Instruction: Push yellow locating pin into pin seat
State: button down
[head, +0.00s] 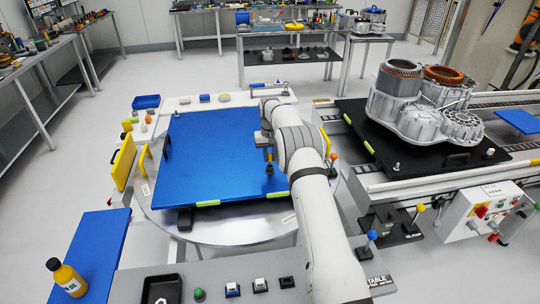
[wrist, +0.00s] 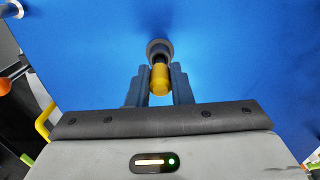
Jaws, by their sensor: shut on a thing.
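The yellow locating pin (wrist: 160,79) is between the two dark fingers of my gripper (wrist: 161,84) in the wrist view, and the gripper is shut on it. The pin's far end points at a round grey pin seat with a dark centre (wrist: 158,47) on the blue plate (wrist: 240,60). The pin's end overlaps the seat in this view; I cannot tell how deep it sits. In the head view my gripper (head: 268,155) is over the right part of the blue plate (head: 215,150), with its fingers pointing down. The pin and seat are too small to tell apart there.
The plate lies on a round table (head: 240,232). A stator housing (head: 405,105) stands on a black pallet (head: 370,125) to the right. The plate's left and middle are mostly clear.

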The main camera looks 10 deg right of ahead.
jog(key=shift+f+b, duration=0.75)
jog(key=shift+f, duration=0.65)
jog(key=c, duration=1.2)
grip_release()
jog(key=shift+o, duration=0.4)
jog(key=shift+o, duration=0.8)
jog(key=shift+r, duration=0.1)
jog(key=shift+r, duration=0.2)
jog(key=shift+r+p, duration=0.95)
jog(key=shift+r, duration=1.05)
jog(key=shift+r, duration=0.15)
